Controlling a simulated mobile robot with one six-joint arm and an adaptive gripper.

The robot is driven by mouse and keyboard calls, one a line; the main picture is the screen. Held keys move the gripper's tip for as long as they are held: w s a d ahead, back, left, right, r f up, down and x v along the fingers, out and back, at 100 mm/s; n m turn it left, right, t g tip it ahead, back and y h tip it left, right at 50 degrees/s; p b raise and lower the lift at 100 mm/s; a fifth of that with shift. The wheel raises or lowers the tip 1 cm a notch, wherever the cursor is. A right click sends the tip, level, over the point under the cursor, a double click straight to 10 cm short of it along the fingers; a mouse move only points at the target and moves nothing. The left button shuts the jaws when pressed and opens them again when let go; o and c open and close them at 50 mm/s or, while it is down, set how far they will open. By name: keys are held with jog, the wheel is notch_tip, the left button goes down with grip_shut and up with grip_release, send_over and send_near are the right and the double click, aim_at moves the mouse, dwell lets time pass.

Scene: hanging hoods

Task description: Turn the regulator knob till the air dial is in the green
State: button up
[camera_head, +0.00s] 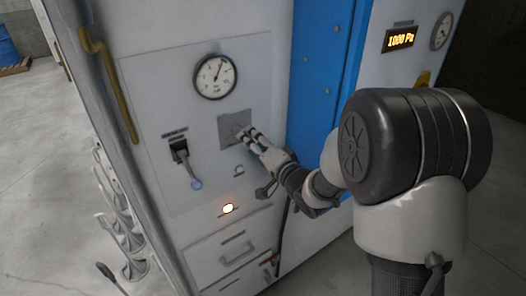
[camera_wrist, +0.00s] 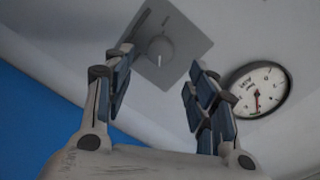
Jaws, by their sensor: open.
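The regulator knob (camera_wrist: 160,48) is a round grey knob with a white mark on a grey square plate (camera_head: 229,130). In the head view my fingers largely hide the knob. My gripper (camera_head: 247,135) is at the plate. In the wrist view my gripper (camera_wrist: 160,62) is open, with one finger to each side of the knob's line; I cannot tell whether either touches it. The air dial (camera_head: 215,77) is a round white gauge with a black rim, above the plate. It shows in the wrist view (camera_wrist: 258,90), rotated, with a little green near its lower edge; the needle's exact reading is too small to tell.
A lever switch (camera_head: 185,160) sits left of the plate. A lit lamp (camera_head: 228,208) and drawers (camera_head: 232,247) are below. A blue panel (camera_head: 318,70) is to the right, with an orange display (camera_head: 400,40) reading 1000 Pa. A yellow pipe (camera_head: 108,80) runs along the left edge.

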jog(key=v, duration=0.5)
jog(key=shift+s+d, duration=0.2)
jog(key=shift+s, duration=0.15)
jog(key=shift+d, duration=0.15)
jog(key=s+d+f+n+g+h+b, duration=0.25)
jog(key=s+d+h+b, duration=0.55)
jog(key=d, duration=0.4)
jog(key=s+f+n+g+b, duration=0.2)
jog(key=s+f+g, duration=0.1)
jog(key=s, duration=1)
jog(key=s+f+n+g+h+b, duration=0.1)
jog(key=s+f, duration=0.5)
jog(key=s, duration=0.7)
jog(key=n+g+b, duration=0.1)
jog(key=g+b, duration=0.1)
jog(key=g, duration=0.1)
jog(key=shift+d, duration=0.35)
